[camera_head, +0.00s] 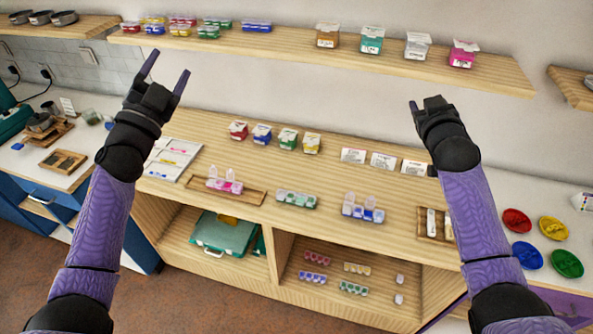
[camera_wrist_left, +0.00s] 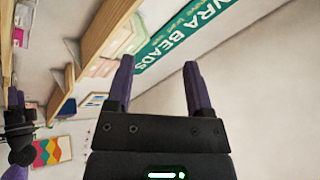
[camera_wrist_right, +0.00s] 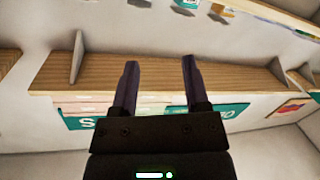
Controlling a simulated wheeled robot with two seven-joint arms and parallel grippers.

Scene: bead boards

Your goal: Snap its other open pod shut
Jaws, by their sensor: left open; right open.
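A pink pod strip (camera_head: 226,187) lies on a wooden tray (camera_head: 250,197) at the bench's left, with two clear lids standing up. A blue pod strip (camera_head: 362,212) to the right also has two clear lids up. Between them lies a green pod strip (camera_head: 297,200), whose lids look shut. My left gripper (camera_head: 170,65) is open and empty, raised well above the bench at the left; its fingers also show in the left wrist view (camera_wrist_left: 158,62). My right gripper (camera_head: 425,103) is raised over the bench's right; the right wrist view (camera_wrist_right: 160,63) shows it open and empty.
Several small boxes (camera_head: 262,134) and white cards (camera_head: 383,161) stand behind the strips. An upper shelf (camera_head: 300,60) holds more boxes. More strips and a teal case (camera_head: 222,233) are in the cubbies below. Coloured dishes (camera_head: 516,220) stand at the right.

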